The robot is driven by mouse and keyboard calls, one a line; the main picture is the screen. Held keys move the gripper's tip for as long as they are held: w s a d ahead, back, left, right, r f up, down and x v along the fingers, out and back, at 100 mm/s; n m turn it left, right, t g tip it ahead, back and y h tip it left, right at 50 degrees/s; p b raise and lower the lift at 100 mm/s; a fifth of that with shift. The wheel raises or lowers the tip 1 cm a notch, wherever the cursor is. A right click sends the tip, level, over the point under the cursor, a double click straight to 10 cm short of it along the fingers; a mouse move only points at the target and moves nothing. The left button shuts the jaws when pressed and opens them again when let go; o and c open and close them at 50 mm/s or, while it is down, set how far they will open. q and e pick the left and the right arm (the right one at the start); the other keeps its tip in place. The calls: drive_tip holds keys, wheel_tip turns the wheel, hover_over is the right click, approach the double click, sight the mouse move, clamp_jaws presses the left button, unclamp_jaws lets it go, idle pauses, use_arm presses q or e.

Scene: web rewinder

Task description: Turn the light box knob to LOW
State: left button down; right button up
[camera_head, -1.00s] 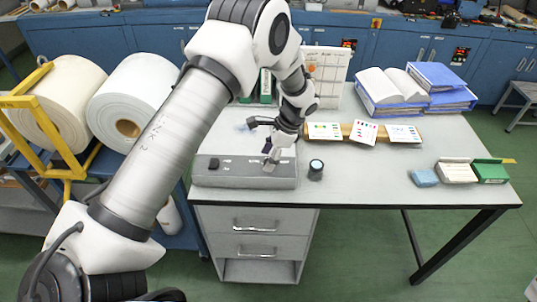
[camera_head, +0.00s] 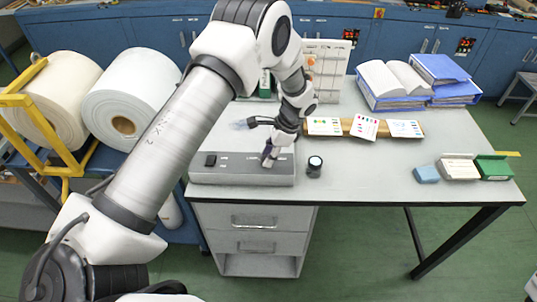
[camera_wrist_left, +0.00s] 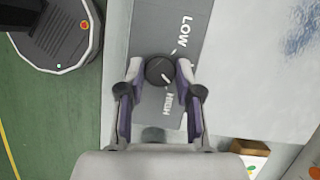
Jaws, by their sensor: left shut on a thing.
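The light box (camera_head: 225,171) is a long, low grey box at the front left of the desk. Its round black knob (camera_wrist_left: 158,71) shows in the left wrist view, with LOW and HIGH printed on the grey panel (camera_wrist_left: 160,20). A pale mark on the knob points to the lower right, towards HIGH. My left gripper (camera_head: 268,162) is at the box's right end. In the left wrist view, its purple-lined fingers (camera_wrist_left: 158,74) are shut on the knob from both sides. In the head view, the gripper hides the knob. My right gripper is not in view.
Colour cards (camera_head: 364,127) on a wooden holder are behind. A blue block (camera_head: 426,174) and small boxes lie at the right. The desk's front middle (camera_head: 365,175) is clear.

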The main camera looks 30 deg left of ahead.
use_arm(q)
drive_tip(key=shift+s+f, duration=0.1)
drive_tip(key=shift+f, duration=0.05)
drive_tip(key=n+g+h+b, duration=0.1)
drive_tip(key=n, duration=0.3)
drive_tip(key=shift+f, duration=0.1)
drive_tip(key=n, duration=0.2)
drive_tip(key=n+h, duration=0.1)
drive_tip(key=n, duration=0.1)
drive_tip(key=n+h, duration=0.1)
drive_tip(key=n, duration=0.1)
drive_tip(key=shift+a+g, duration=0.25)
drive_tip(key=shift+g, duration=0.15)
drive_tip(key=n+h, duration=0.2)
drive_tip(key=n, duration=0.2)
drive_tip(key=shift+a+n, duration=0.1)
drive_tip(key=shift+n, duration=0.2)
drive_tip(key=n+h, duration=0.1)
drive_tip(key=n, duration=0.1)
drive_tip(key=n+t+p, duration=0.1)
drive_tip(key=n, duration=0.1)
drive_tip(key=shift+a+n+h, duration=0.1)
drive_tip(key=shift+n+h, duration=0.2)
drive_tip(key=shift+h, duration=0.1)
drive_tip(key=c, duration=0.8)
unclamp_jaws()
drive_tip(key=shift+o, duration=0.2)
